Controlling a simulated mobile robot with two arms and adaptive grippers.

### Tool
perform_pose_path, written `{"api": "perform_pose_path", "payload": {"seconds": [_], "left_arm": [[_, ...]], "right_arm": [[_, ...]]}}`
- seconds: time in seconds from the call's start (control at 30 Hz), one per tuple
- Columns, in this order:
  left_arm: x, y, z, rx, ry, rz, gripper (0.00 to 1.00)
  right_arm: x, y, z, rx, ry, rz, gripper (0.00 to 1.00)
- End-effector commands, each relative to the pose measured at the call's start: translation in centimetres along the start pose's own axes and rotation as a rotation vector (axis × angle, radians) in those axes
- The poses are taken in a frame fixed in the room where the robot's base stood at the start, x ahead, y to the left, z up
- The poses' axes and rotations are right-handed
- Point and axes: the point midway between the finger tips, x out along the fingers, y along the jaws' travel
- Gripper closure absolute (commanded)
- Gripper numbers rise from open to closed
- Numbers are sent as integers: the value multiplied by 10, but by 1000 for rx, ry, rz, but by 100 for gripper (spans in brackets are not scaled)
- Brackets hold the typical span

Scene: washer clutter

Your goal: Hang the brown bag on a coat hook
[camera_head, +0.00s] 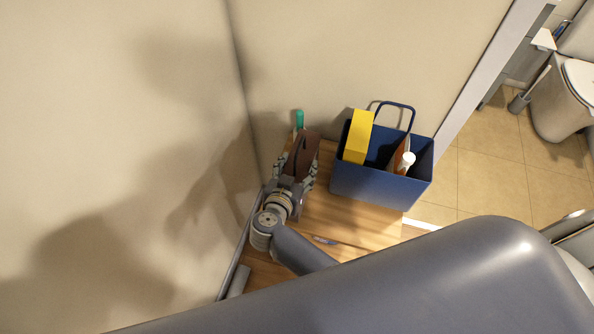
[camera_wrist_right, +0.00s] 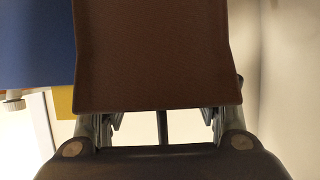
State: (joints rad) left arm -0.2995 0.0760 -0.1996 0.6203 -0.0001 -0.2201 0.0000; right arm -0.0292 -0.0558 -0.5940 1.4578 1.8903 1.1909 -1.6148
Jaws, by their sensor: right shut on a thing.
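The brown bag (camera_head: 304,150) is in the corner between two walls, left of a blue caddy. My right gripper (camera_head: 299,165) is shut on it, with a finger on each side of the bag. In the right wrist view the brown bag (camera_wrist_right: 152,55) fills the middle of the picture, and the gripper's fingers (camera_wrist_right: 160,125) show below it. The bag hides much of what lies beyond. No coat hook shows in either view. My left gripper is not in view.
The blue caddy (camera_head: 365,185) holds a yellow box (camera_head: 358,136) and a white bottle (camera_head: 406,161), close to the right of the gripper. A green-topped thing (camera_head: 299,118) stands behind the bag. Walls are close on the left and behind. A toilet (camera_head: 560,105) is beyond the doorway.

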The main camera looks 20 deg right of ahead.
Motion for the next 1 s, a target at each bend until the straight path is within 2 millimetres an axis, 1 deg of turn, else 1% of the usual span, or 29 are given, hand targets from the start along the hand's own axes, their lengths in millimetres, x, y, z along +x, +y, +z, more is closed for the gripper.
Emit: {"api": "perform_pose_path", "payload": {"seconds": [0.03,0.07,0.13,0.17,0.23,0.4,0.57,0.6,0.67,0.7,1.0], "left_arm": [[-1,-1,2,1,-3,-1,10],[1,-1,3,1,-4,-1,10],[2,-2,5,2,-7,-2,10],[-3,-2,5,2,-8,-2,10],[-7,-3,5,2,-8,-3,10],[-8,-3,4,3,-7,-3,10],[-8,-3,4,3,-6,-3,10],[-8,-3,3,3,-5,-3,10],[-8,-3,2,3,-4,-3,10],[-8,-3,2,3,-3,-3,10],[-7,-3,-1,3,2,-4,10]], "right_arm": [[9,-5,-7,2,8,0,100],[10,-4,4,-3,4,0,100],[14,-3,16,-4,4,0,100],[13,-3,14,-2,3,0,100],[14,-3,18,-1,4,0,100],[17,-3,24,3,4,0,100],[17,-3,25,3,4,-1,100],[17,-3,27,2,1,0,38],[17,-3,27,2,1,0,24],[17,-3,27,2,1,0,22],[17,-3,27,1,1,0,22]]}}
